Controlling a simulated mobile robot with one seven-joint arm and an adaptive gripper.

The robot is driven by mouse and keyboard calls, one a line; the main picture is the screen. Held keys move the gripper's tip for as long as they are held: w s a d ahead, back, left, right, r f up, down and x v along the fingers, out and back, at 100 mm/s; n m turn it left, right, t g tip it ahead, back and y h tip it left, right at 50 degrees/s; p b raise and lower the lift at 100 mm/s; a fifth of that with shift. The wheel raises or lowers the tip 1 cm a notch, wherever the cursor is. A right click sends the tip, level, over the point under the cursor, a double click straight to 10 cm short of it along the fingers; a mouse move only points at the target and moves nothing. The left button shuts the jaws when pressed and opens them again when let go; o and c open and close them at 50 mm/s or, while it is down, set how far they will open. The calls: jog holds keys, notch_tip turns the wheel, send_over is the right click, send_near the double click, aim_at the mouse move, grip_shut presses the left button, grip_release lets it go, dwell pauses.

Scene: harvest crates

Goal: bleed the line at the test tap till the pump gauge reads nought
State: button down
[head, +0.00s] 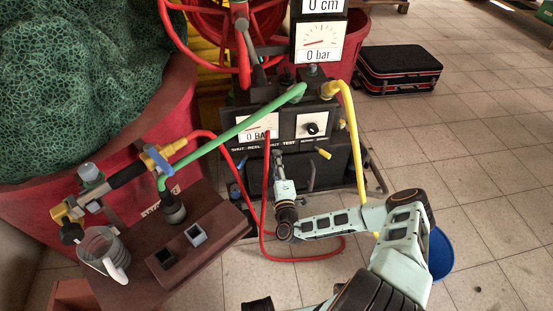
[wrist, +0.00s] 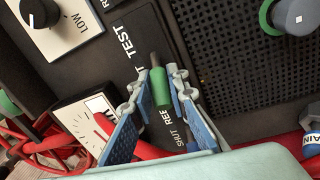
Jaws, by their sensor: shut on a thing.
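My gripper (head: 278,160) is at the front of the dark pump unit (head: 338,160), below its labelled strip. In the wrist view my gripper (wrist: 157,82) is shut around a lever with a green sleeve (wrist: 161,94). The lever lies between the TEST and SHUT/REEL labels. The pump gauge (head: 258,128) reads 0 BAR; in the wrist view its dial (wrist: 84,117) is partly hidden. On the left bench is a brass-ended pipe assembly with a blue-handled valve (head: 157,160) and a black knob (head: 72,232).
A measuring jug (head: 104,254) stands under the pipe end. Green (head: 235,130), red (head: 262,225) and yellow (head: 353,135) hoses run around the unit. A tall display (head: 319,43) reads 0 cm and 0 bar. A blue bucket (head: 441,254) and black case (head: 398,68) are on the floor.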

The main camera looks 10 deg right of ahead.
jog(key=c, duration=1.8)
grip_release()
jog(key=shift+c, duration=0.2)
jog(key=shift+s, duration=0.1)
jog(key=s, duration=0.7)
jog(key=shift+s+f, duration=0.15)
jog(key=shift+f, duration=0.25)
jog(key=shift+a, duration=0.1)
